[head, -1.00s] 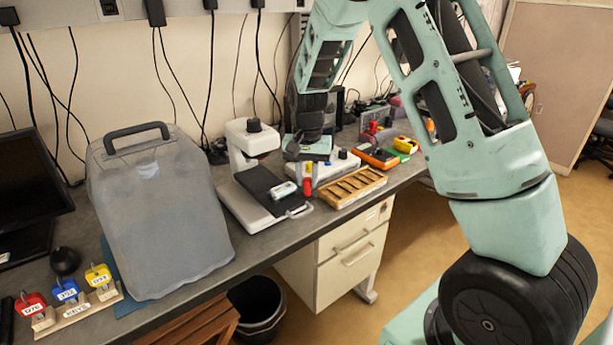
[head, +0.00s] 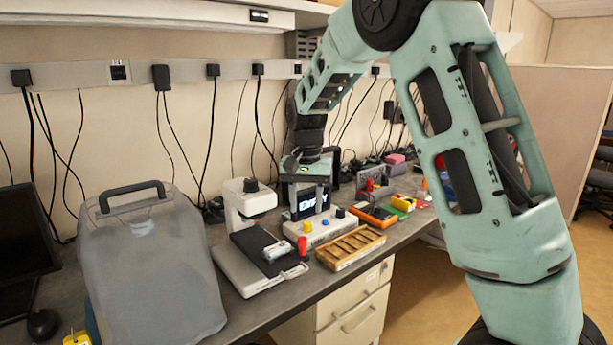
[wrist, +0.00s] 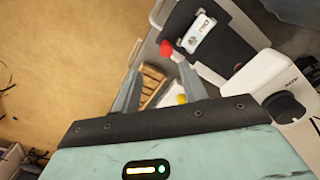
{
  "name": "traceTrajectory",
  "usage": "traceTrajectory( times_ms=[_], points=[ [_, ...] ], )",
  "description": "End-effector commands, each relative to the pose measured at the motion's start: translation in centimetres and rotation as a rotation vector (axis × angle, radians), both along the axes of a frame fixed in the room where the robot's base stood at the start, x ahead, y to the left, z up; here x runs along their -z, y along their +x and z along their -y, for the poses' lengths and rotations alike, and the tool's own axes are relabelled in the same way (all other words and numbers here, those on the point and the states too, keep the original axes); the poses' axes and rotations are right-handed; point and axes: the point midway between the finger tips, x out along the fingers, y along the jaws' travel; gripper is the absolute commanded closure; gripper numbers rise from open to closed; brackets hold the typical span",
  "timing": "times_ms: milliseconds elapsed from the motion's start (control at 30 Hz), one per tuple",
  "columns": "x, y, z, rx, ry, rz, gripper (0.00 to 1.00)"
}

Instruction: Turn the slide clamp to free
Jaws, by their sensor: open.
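A small pale piece with dark marks (wrist: 195,42), which looks like the slide clamp, lies on a black plate (wrist: 222,25); in the head view the piece (head: 276,251) sits near the front of that plate. I cannot read its setting. A red knob (wrist: 166,48) is by the plate's edge; in the head view the red knob (head: 302,245) stands at the left end of a white console. My gripper (head: 308,200) is above the console, pointing down, open and empty. In the wrist view my gripper (wrist: 162,69) has its fingers apart, with the red knob just beyond the tips.
A white device with a black knob (head: 247,194) stands behind the plate. A slotted wooden tray (head: 350,247) is in front, and orange and yellow gadgets are to the right. A large grey covered case (head: 150,265) stands left.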

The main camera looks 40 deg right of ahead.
Motion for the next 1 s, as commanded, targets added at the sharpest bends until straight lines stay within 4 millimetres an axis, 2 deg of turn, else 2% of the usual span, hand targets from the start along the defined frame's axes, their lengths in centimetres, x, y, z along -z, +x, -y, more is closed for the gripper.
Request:
traceTrajectory(
  times_ms=[200,400,600,1000],
  points=[
    [-4.7,0.1,0.1,0.001,-0.001,0.004,0.57],
    [-7.4,0.1,0.1,0.002,-0.001,0.003,0.57],
    [-8.2,0.0,0.1,0.002,-0.001,0.001,0.57],
    [-8.1,0.0,0.1,0.002,-0.001,0.001,0.57]
  ],
)
